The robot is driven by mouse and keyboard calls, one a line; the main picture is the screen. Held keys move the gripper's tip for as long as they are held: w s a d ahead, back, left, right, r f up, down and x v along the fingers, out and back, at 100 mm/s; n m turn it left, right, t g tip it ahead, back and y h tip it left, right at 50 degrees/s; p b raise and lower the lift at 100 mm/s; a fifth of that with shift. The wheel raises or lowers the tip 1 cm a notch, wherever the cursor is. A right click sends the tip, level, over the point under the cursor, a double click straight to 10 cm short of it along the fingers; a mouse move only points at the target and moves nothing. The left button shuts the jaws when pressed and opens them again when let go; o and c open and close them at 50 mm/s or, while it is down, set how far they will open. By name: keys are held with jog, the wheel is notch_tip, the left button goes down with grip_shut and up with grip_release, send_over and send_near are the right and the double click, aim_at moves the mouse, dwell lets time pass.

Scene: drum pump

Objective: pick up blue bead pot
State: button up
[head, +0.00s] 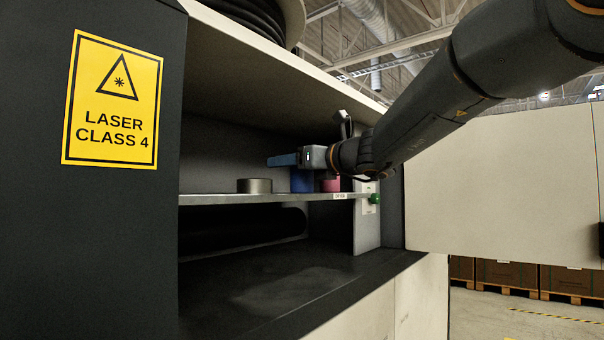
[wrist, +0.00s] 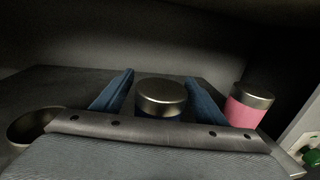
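The blue bead pot (head: 302,182) stands upright on the shelf in the head view, with its top hidden behind my gripper. In the wrist view its silver lid (wrist: 160,93) shows, with a little dark blue body (wrist: 160,118) below. My gripper (head: 284,160) reaches in from the right at the height of the pot's top. Its two blue fingers (wrist: 159,90) lie on either side of the pot, spread apart, with narrow gaps seeming to show beside the lid. Finger contact lower down is hidden.
A pink pot (head: 330,185) with a silver lid stands close to the right of the blue one, also in the wrist view (wrist: 247,107). A grey metal cylinder (head: 254,186) stands to the left. The shelf (head: 215,199) sits inside a cabinet under an overhead panel.

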jog(key=c, duration=1.2)
jog(key=shift+r, duration=0.1)
jog(key=shift+c, duration=0.2)
